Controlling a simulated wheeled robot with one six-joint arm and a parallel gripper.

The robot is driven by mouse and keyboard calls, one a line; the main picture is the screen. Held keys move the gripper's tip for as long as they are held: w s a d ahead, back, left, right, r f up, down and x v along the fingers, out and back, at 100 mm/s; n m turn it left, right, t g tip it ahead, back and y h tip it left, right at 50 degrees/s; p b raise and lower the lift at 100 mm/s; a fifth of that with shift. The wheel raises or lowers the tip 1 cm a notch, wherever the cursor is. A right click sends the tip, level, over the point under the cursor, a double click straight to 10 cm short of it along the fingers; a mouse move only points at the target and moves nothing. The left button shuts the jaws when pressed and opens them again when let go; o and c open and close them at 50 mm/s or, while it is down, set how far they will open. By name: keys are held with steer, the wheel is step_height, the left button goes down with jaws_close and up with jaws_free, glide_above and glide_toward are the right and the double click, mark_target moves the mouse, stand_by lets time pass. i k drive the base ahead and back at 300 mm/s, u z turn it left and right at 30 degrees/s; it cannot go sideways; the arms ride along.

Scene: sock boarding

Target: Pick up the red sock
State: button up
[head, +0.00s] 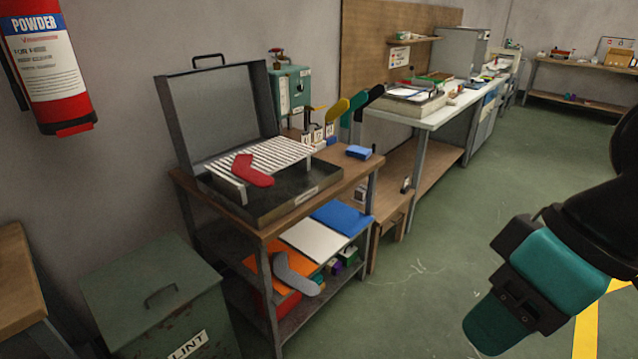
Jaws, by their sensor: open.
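The red sock (254,170) lies on a light slatted rack (244,190) in the head view. The rack sits over a dark tray at the front of an opened press-like box on a wooden-topped bench. The whole upper side of the sock shows and nothing covers it. My gripper (490,328) is at the lower right, over the green floor, well away to the right of the bench and the sock. It is open and nothing shows in it.
The raised grey lid (222,112) stands behind the rack. A blue block (359,152) and upright coloured boards (357,108) are to its right. A grey sock (297,273) lies on the lower shelf. A green lint bin (150,295) stands front left. The floor (430,235) between is clear.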

mark_target(241, 167)
steer(key=z, duration=0.85)
steer(key=i, duration=2.15)
steer(key=u, duration=1.6)
steer(key=i, duration=0.65)
steer(key=u, duration=0.55)
